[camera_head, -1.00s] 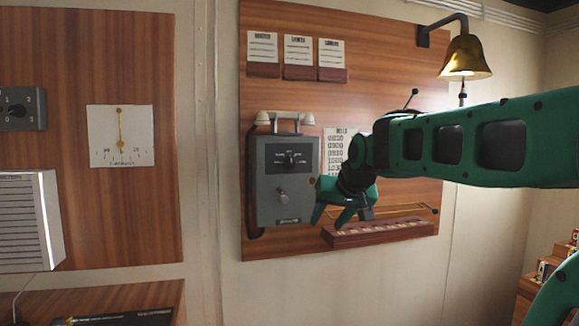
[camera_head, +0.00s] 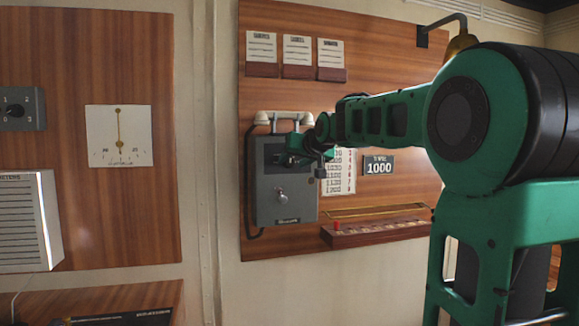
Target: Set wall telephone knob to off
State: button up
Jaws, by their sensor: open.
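The wall telephone (camera_head: 265,205) is a grey box with a pale handset (camera_head: 263,118) across its top, mounted on the wooden wall panel. My gripper (camera_head: 290,155) is at the upper right part of the phone's front, over the dark dial with the knob. The knob is hidden behind my gripper, so its setting cannot be seen. My gripper is open; whether its fingers touch the knob cannot be told. A small silver crank (camera_head: 281,195) shows lower on the phone's front.
A wooden rack (camera_head: 375,234) with a brass rail juts out right of the phone. A plate reading 1000 (camera_head: 379,165) and a printed chart (camera_head: 340,178) hang beside it. A bell (camera_head: 459,45) is partly behind my arm.

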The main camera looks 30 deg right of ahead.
jog(key=shift+x, duration=0.9)
jog(key=c, duration=1.1)
